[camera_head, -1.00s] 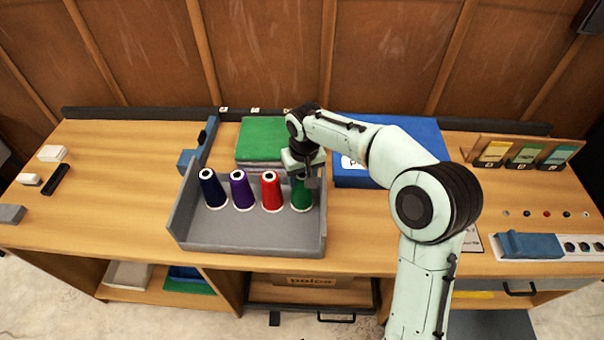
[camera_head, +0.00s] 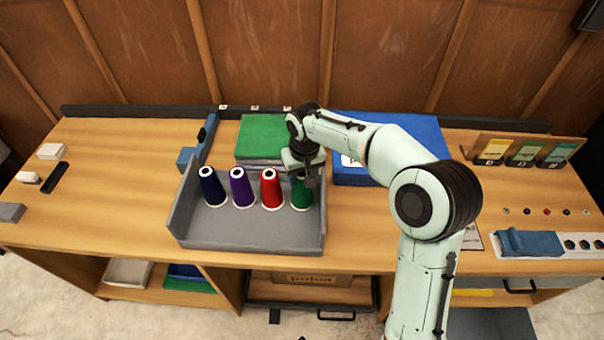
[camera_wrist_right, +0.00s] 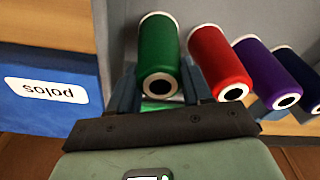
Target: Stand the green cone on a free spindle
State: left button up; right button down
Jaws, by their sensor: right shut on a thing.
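The green cone (camera_head: 302,196) stands upright at the right end of a row of thread cones in the grey tray (camera_head: 250,237). My right gripper (camera_head: 304,178) is at the cone's upper part, with its fingers on either side. In the right wrist view the green cone (camera_wrist_right: 160,62) sits between the two blue-grey fingers of the gripper (camera_wrist_right: 160,85), which is shut on it. The cone's top is partly hidden by the gripper in the head view. No free spindle can be made out. My left gripper is not in view.
Red (camera_head: 271,190), purple (camera_head: 242,188) and navy (camera_head: 212,187) cones stand left of the green one, close together. Behind the tray lies a green folded stack (camera_head: 262,138). A blue box (camera_head: 430,138) is to the right.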

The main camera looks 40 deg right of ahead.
jog(key=shift+c, duration=2)
grip_release()
jog(key=shift+r, duration=0.1)
notch_tip(320, 180, up, 13)
jog(key=s+p, duration=0.1)
jog(key=p, duration=0.1)
jog(key=shift+s+a, duration=0.25)
